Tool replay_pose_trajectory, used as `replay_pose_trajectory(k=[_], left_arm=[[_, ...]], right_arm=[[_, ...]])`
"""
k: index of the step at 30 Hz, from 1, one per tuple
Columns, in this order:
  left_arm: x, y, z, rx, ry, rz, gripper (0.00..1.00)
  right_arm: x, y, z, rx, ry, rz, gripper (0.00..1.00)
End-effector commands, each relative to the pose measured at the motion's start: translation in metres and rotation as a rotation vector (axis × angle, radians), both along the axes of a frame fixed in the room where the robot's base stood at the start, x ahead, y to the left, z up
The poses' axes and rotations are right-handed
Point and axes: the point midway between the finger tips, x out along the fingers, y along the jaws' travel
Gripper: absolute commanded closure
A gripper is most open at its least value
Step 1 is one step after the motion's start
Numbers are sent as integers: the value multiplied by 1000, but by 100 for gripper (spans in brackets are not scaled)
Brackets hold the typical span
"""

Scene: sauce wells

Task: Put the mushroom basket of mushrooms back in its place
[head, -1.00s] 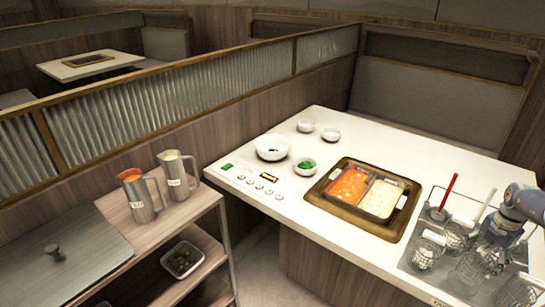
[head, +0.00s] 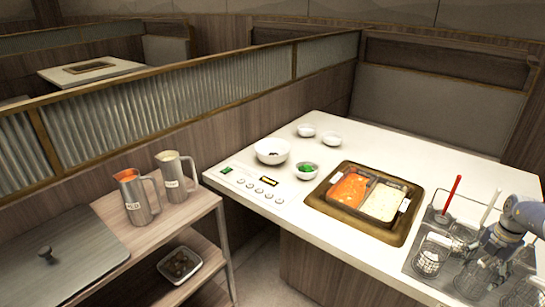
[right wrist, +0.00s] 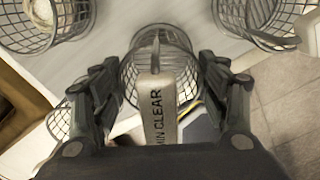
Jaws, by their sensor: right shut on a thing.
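My right gripper (right wrist: 157,78) is shut on the pale handle (right wrist: 158,108) of a wire basket (right wrist: 160,50). The handle carries dark lettering, partly readable as "MIN CLEAR". The basket lies just beyond my fingers, and I cannot make out its contents or whether it holds mushrooms. In the head view my right gripper (head: 488,240) is at the right edge, over a grey rack (head: 415,248) with several wire baskets; its fingers are hard to make out there. My left gripper is out of view.
A two-part hotpot (head: 348,215) with red and pale broth is set in the table left of the rack. A red handle (head: 452,195) and a pale handle (head: 490,207) stand up from the rack. Other baskets (right wrist: 28,25) (right wrist: 258,18) flank the held one.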

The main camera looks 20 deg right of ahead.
Motion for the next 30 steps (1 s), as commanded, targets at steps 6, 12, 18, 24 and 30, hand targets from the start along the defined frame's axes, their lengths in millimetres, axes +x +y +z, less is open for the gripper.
replay_pose_trajectory(k=[6, 12, 18, 24, 30], left_arm=[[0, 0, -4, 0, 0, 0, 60], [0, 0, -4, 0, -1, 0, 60], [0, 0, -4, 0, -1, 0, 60], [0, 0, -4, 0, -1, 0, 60], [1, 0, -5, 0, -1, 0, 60]], right_arm=[[0, 0, -5, -1, -1, 0, 61], [0, 0, -5, 0, 0, 0, 61], [0, 0, -6, 0, 0, 0, 9], [0, 0, -6, 0, 0, 0, 9], [0, 1, -6, 1, 1, 1, 0]])
